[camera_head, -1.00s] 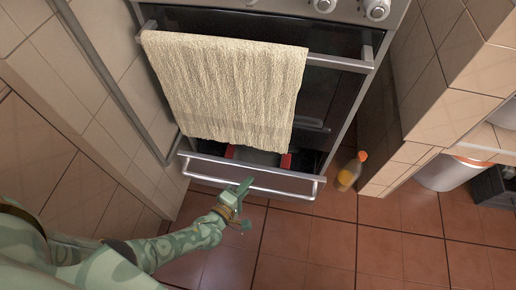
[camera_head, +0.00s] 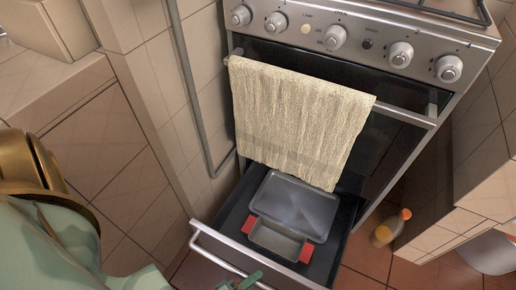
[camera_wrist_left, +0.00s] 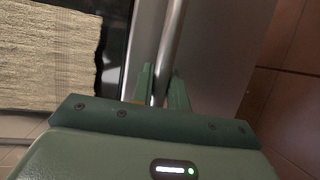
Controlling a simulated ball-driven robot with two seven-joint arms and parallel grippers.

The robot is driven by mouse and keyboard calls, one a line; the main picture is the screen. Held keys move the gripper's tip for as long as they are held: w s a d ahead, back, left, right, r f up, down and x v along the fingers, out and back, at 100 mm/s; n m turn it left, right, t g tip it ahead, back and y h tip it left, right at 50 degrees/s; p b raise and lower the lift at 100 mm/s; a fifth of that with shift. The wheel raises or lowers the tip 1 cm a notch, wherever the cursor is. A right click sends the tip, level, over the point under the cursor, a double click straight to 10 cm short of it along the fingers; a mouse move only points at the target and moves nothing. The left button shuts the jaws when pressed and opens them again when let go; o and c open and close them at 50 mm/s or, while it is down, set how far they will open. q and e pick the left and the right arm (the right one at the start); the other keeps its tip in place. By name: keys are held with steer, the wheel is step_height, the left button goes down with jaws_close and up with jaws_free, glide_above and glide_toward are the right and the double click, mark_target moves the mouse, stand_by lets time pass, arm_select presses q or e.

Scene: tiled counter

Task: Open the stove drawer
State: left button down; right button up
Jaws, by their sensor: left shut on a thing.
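The stove drawer (camera_head: 334,236) below the oven is pulled well out, and its inside shows. Its metal bar handle (camera_head: 215,257) runs along the drawer front. My left gripper (camera_head: 240,283) is at the handle at the bottom edge of the head view, mostly cut off. In the left wrist view, the fingers of my left gripper (camera_wrist_left: 160,88) are on both sides of the handle bar (camera_wrist_left: 170,45), shut on it. My right gripper is not in view.
A grey tray (camera_head: 296,204) and a small pan with red handles (camera_head: 276,241) lie in the drawer. A towel (camera_head: 300,115) hangs on the oven door bar above. A bottle (camera_head: 388,230) stands on the floor at right. Tiled walls flank the stove.

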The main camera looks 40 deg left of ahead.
arm_select(q)
steer(key=shift+s, duration=0.45)
steer(key=c, duration=1.4)
jaws_free()
steer(key=shift+d, duration=0.1)
steer(key=shift+o, duration=0.2)
